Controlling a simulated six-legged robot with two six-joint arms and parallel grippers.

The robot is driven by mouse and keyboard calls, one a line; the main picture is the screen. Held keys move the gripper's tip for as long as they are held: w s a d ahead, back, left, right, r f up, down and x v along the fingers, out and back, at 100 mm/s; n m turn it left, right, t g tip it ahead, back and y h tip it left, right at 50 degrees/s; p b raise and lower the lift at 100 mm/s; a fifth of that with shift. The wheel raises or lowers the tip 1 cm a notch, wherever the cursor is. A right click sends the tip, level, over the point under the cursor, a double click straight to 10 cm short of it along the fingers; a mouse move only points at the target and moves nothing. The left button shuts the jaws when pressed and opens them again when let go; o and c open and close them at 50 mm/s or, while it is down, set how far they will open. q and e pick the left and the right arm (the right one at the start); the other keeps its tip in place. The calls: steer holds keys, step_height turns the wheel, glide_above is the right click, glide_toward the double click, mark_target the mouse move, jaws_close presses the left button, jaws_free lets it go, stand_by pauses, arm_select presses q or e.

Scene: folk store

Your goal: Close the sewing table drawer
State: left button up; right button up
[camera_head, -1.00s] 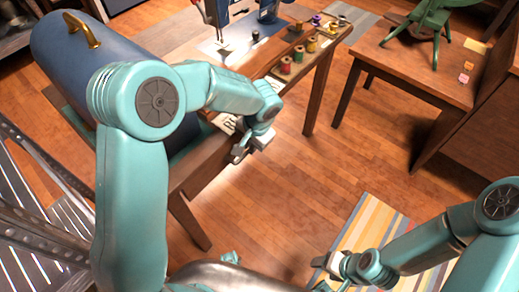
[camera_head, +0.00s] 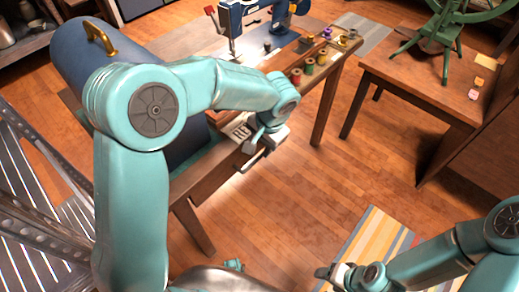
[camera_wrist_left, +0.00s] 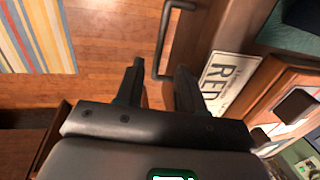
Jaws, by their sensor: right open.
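The wooden sewing table (camera_head: 196,186) runs from lower left to upper right in the head view. In the left wrist view a brown wooden drawer front (camera_wrist_left: 205,28) carries a dark bar handle (camera_wrist_left: 168,38). How far the drawer is out cannot be told. My left gripper (camera_head: 262,146) is at the table's front edge; it also shows in the left wrist view (camera_wrist_left: 160,70). Its two fingers are apart, with the handle's near end between them in the picture; contact is unclear. My right gripper (camera_head: 332,273) is open and empty, low over the floor.
A plate with "RED" lettering (camera_wrist_left: 224,82) lies beside the drawer front. A blue sewing machine (camera_head: 236,22) and thread spools (camera_head: 309,67) stand on the table. A second table (camera_head: 400,70) holds a green spinning wheel (camera_head: 447,30). Wood floor and a striped rug (camera_head: 372,235) lie between.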

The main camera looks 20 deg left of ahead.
arm_select(q)
step_height(320, 180, up, 10)
steer(key=d+p, duration=0.1)
steer(key=d, duration=0.1)
steer(key=shift+s+p, duration=0.35)
